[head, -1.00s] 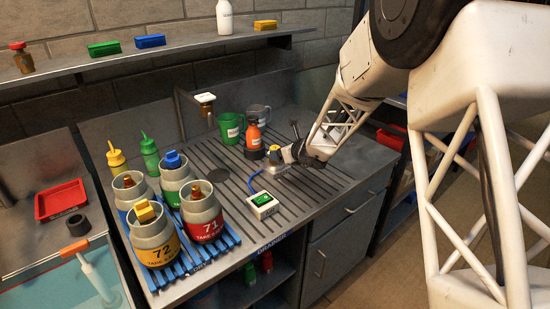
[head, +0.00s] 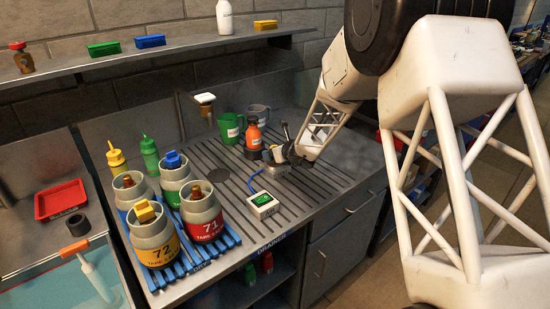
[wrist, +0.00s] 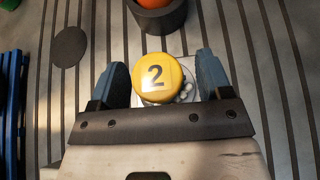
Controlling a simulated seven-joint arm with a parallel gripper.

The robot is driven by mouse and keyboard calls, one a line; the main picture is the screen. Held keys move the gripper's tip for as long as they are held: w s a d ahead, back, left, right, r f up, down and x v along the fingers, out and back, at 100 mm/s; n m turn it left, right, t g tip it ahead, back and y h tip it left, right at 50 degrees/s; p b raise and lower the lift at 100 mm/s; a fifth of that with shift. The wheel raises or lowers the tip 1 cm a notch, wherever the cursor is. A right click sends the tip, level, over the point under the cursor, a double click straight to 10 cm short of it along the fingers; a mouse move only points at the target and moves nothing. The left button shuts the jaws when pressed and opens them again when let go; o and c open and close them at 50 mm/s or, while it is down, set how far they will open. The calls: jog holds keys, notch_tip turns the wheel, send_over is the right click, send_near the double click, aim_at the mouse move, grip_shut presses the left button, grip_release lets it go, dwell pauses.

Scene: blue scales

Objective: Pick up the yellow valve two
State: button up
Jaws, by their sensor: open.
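The yellow valve two (wrist: 152,88), a round yellow cap marked with a black "2", shows in the wrist view between my gripper's two blue fingers. My gripper (wrist: 162,77) is open, with one finger on each side of the valve. A gap shows on the right side; on the left the finger is close, and I cannot tell if it touches. The valve stands over a light metal plate (wrist: 176,45), mostly hidden beneath it. In the head view my gripper (head: 277,154) is low over the grooved drainer and hides most of the valve.
An orange bottle (head: 253,134) in a dark holder stands close behind the gripper, with a green mug (head: 229,128) beyond. A scale display (head: 263,204) on a blue cable sits in front. Labelled pots, such as red 71 (head: 203,222), stand left on a blue rack (head: 196,260).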

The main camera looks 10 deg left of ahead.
dwell(0.3)
jog(key=c, duration=1.2)
jog(key=shift+r, duration=0.15)
jog(key=shift+r, duration=0.85)
jog(key=shift+s+r, duration=0.1)
jog(key=shift+r, duration=0.85)
jog(key=s+d, duration=0.2)
jog(key=s, duration=0.5)
jog(key=s+d+r, duration=0.1)
jog(key=s+d, duration=0.2)
jog(key=s, duration=0.5)
jog(key=shift+r, duration=0.1)
